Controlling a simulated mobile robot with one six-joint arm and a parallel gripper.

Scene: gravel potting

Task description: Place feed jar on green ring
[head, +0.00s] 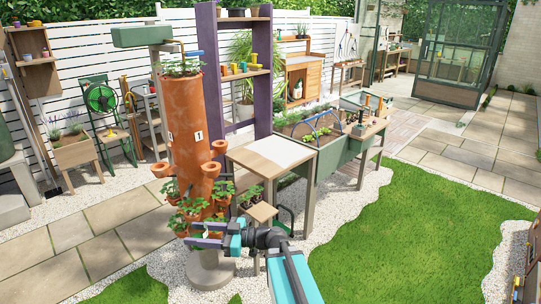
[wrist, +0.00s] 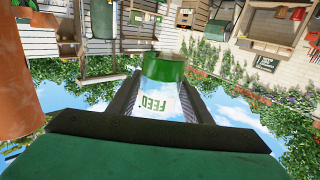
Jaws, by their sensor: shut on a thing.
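The feed jar (wrist: 163,85) is in the wrist view, with a green band at its upper end in the picture and a white part marked FEED. My gripper (wrist: 160,105) is shut on it, with one dark finger on each side. In the head view my gripper (head: 197,235) is low in front of the orange planter tower's foot. I cannot make out the jar clearly there. I cannot pick out the green ring in either view.
The orange planter tower (head: 188,120) with side cups stands close to my gripper. A small wooden stool (head: 263,212) is just right of it. A table with a pale top (head: 277,151) and a green planter trough (head: 335,152) stand behind. Lawn (head: 400,235) lies open at right.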

